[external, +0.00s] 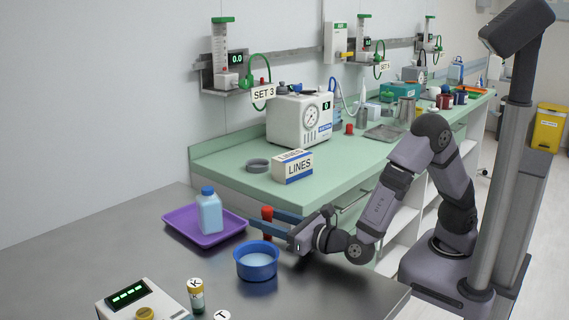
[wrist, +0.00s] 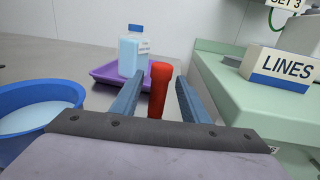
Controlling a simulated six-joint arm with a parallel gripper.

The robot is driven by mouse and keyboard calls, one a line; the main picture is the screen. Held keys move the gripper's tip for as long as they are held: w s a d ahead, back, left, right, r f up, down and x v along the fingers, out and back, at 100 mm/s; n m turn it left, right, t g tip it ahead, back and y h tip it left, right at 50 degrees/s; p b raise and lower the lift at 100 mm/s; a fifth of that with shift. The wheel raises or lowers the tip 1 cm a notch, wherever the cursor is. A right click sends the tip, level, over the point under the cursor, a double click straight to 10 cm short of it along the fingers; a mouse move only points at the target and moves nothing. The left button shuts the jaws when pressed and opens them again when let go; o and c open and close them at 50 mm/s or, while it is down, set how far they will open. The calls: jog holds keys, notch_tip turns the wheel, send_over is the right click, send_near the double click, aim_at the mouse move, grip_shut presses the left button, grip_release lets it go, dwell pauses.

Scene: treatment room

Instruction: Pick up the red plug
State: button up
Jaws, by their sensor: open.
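The red plug (external: 267,214) stands upright on the grey metal table, between the purple tray and the blue bowl. It also shows in the middle of the wrist view (wrist: 158,92). My gripper (external: 262,217) is low over the table and open, with its blue fingers on either side of the plug. In the wrist view, clear gaps show between the plug and both fingers (wrist: 160,80). The plug's lower end is hidden behind the gripper body in the wrist view and partly behind a finger in the external view.
A blue bowl (external: 257,270) of pale liquid stands close to the gripper. A purple tray (external: 178,217) holds a light-blue bottle (external: 209,214). The raised green counter (external: 225,165) carries a LINES box (external: 293,170). A small vial (external: 196,300) stands at the front.

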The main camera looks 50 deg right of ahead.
jog(key=shift+w+a, duration=0.15)
jog(key=shift+w, duration=0.9)
jog(key=shift+w+a, duration=0.15)
jog(key=shift+w, duration=0.85)
grip_shut()
